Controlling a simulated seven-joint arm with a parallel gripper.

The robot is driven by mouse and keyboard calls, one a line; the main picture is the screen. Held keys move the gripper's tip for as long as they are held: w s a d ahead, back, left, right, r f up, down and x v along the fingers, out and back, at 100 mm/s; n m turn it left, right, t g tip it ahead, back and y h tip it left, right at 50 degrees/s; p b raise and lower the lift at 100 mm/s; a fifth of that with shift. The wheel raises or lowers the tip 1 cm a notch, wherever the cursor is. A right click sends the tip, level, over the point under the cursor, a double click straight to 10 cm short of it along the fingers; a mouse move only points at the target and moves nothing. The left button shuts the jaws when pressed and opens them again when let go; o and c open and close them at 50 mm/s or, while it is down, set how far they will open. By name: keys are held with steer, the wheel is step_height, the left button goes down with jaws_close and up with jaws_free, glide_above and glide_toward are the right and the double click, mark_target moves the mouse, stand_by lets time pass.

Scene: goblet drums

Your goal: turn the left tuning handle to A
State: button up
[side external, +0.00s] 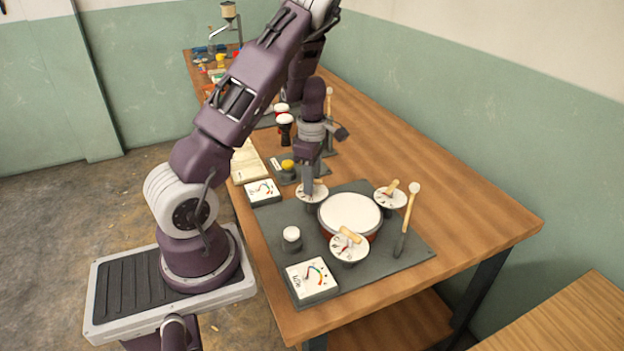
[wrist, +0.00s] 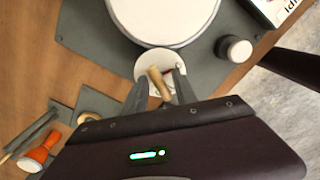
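The left tuning handle (wrist: 158,82) is a light wooden bar on a round white dial (wrist: 147,62) beside the drum. The same dial shows in the side external view (side external: 318,199), partly hidden by my gripper (side external: 309,187). In the wrist view my gripper (wrist: 160,90) points down at this dial, with one finger on each side of the handle. The fingers look apart, with a gap beside the handle. The dial's letters, including A, cannot be read. The drum (side external: 350,212) has a white head and a reddish-brown body.
Two more dials with wooden handles stand at the drum's right (side external: 390,199) and front (side external: 349,247). A mallet (side external: 407,220) stands at the mat's right. A small white-topped cylinder (side external: 291,238) and a gauge (side external: 312,278) are at the front left. Another gauge (side external: 262,191) lies behind.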

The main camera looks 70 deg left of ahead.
jaws_close()
steer(key=shift+m, duration=0.3)
steer(key=m, duration=0.3)
steer(key=shift+m, duration=2)
steer(key=shift+o, duration=0.9)
jaws_free()
